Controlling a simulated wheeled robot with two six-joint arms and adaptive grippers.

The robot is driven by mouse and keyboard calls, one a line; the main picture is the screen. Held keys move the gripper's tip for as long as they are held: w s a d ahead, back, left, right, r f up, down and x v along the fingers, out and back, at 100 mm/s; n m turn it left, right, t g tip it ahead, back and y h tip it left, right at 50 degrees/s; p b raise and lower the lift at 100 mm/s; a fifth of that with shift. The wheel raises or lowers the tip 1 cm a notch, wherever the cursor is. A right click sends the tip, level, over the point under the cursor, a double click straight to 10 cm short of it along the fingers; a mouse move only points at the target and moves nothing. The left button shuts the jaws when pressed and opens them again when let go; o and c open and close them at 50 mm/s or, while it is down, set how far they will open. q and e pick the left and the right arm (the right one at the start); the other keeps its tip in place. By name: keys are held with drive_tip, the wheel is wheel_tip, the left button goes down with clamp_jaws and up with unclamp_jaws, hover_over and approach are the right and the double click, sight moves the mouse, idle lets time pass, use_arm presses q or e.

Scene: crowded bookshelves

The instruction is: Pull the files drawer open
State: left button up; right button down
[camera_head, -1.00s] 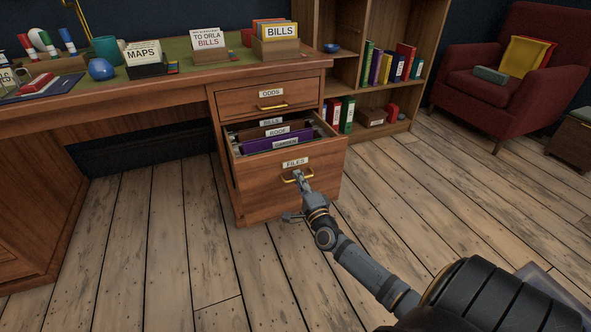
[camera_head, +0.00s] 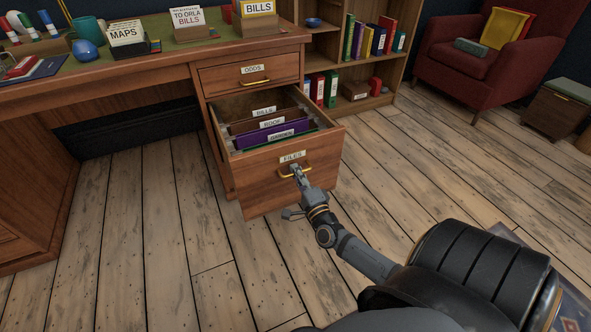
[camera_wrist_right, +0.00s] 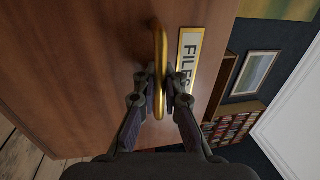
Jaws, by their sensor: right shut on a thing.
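The files drawer (camera_head: 262,196) is the lower drawer of the wooden desk and stands well out from it. Its front bears a FILES label (camera_head: 292,157) and a brass handle (camera_head: 283,176). Inside are hanging folders labelled BILLS, ROOF and GARDEN (camera_head: 284,138). My right gripper (camera_head: 297,171) is shut on the handle. In the right wrist view, its two fingers (camera_wrist_right: 161,90) sit on either side of the brass bar (camera_wrist_right: 158,45), beside the label. My left gripper is not in view.
The ODDS drawer (camera_head: 233,78) above is shut. The desk top (camera_head: 160,38) holds card boxes, a mug and a blue ball. A bookshelf (camera_head: 419,20) and a red armchair (camera_head: 462,63) stand behind to the right. The wooden floor (camera_head: 180,240) in front is clear.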

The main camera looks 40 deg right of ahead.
drive_tip(key=shift+f, duration=0.15)
drive_tip(key=c, duration=1.8)
unclamp_jaws()
drive_tip(key=shift+o, duration=0.2)
drive_tip(key=shift+s, duration=0.1)
drive_tip(key=v, duration=1.2)
